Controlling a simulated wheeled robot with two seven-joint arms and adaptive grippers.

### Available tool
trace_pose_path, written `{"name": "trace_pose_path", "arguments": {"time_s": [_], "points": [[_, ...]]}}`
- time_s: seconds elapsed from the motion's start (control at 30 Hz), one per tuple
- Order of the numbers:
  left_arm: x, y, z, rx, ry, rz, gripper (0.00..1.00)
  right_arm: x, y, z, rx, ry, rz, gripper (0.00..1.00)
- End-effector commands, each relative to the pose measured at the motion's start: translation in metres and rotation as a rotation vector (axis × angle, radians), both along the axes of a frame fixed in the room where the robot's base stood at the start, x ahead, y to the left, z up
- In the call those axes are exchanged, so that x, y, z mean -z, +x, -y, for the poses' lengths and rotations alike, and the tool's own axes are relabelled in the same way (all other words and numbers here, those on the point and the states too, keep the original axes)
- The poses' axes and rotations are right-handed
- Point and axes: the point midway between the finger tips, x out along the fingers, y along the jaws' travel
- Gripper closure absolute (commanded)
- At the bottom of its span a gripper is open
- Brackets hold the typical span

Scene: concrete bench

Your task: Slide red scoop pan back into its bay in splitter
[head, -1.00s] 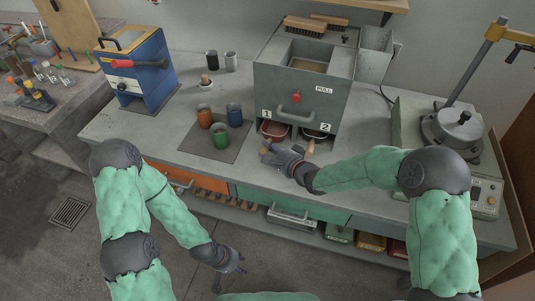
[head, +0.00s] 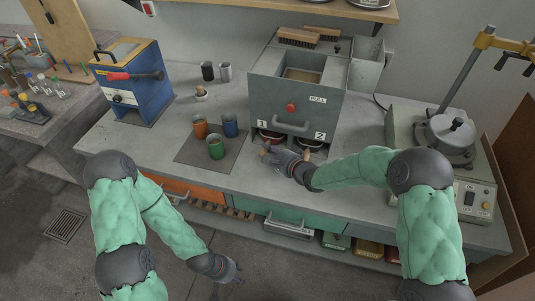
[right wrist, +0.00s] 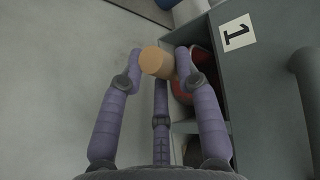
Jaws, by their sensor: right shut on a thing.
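The red scoop pan (head: 271,137) sits partly inside the bay under label 1 of the grey splitter (head: 262,97). Its red body (right wrist: 184,92) also shows inside the bay opening in the right wrist view. My right gripper (head: 267,154) is shut on the pan's tan wooden handle (right wrist: 157,63), just in front of the bay; fingers stand on both sides of the handle in the right wrist view. A second pan (head: 309,145) sits in the bay under label 2. My left gripper (head: 228,281) hangs empty, fingers spread, low in front of the bench.
Orange, green and blue cups (head: 216,145) stand on a dark mat (head: 190,156) left of the splitter. A blue machine (head: 127,85) stands farther left. A device with a round lidded pot (head: 450,138) is at right. Bare bench top lies in front of the splitter.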

Motion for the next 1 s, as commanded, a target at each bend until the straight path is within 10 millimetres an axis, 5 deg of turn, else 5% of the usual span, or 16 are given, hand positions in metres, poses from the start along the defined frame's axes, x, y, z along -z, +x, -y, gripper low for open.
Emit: {"name": "trace_pose_path", "arguments": {"time_s": [0.27,0.3,0.4,0.77,1.0], "points": [[0.0,0.0,0.0,0.0,0.0,0.0,0.6,-0.001,0.001,0.0,0.0,0.0,0.004,1.0],[0.0,0.0,0.0,0.0,0.0,0.0,0.6,-0.001,0.001,0.0,0.0,0.0,0.004,0.59],[0.0,0.0,0.0,0.0,0.0,0.0,0.6,-0.001,0.001,0.0,0.0,0.0,0.003,0.4],[0.0,0.0,0.0,0.0,0.0,0.0,0.6,0.0,-0.002,0.002,0.0,0.0,-0.001,0.4],[0.0,0.0,0.0,0.0,0.0,0.0,0.6,-0.011,-0.025,0.021,0.003,0.0,0.001,0.4]]}}
